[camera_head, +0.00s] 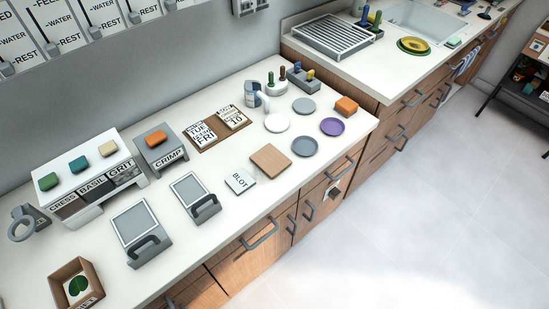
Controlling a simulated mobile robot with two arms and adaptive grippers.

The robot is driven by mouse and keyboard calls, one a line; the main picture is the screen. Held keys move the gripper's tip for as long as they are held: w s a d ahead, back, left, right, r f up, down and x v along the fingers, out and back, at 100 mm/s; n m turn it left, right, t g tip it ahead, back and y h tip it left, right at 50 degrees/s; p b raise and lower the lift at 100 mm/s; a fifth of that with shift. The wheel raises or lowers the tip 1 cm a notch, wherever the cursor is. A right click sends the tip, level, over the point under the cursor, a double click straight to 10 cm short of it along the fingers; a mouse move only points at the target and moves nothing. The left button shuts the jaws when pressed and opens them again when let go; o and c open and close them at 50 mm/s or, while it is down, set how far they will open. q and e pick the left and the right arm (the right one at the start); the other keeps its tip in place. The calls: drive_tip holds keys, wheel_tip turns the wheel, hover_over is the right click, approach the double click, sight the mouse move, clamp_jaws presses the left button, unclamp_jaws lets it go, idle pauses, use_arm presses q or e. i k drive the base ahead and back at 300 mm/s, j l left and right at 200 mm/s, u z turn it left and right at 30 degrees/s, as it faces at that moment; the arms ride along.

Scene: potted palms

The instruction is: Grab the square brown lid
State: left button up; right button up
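A flat, square brown lid (270,160) lies on the white counter, near its front edge. Its top is bare and nothing is seen touching it. A small white card marked BLOT (240,181) lies just to its left. A grey round disc (306,146) lies just to its right. Neither of my grippers shows in the head view.
An open brown box (96,277) with a green leaf picture inside stands at the near left. Two grey tablet-like stands (139,233) (194,199) and a CRIMP box (160,151) stand left of the lid. A purple disc (332,126) and orange block (346,106) lie right.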

sight(272, 160)
drive_tip(key=i+l+u, duration=0.15)
drive_tip(key=l+u, duration=0.25)
drive_tip(key=l, duration=0.55)
drive_tip(key=l+u, duration=0.35)
drive_tip(key=l, duration=0.6)
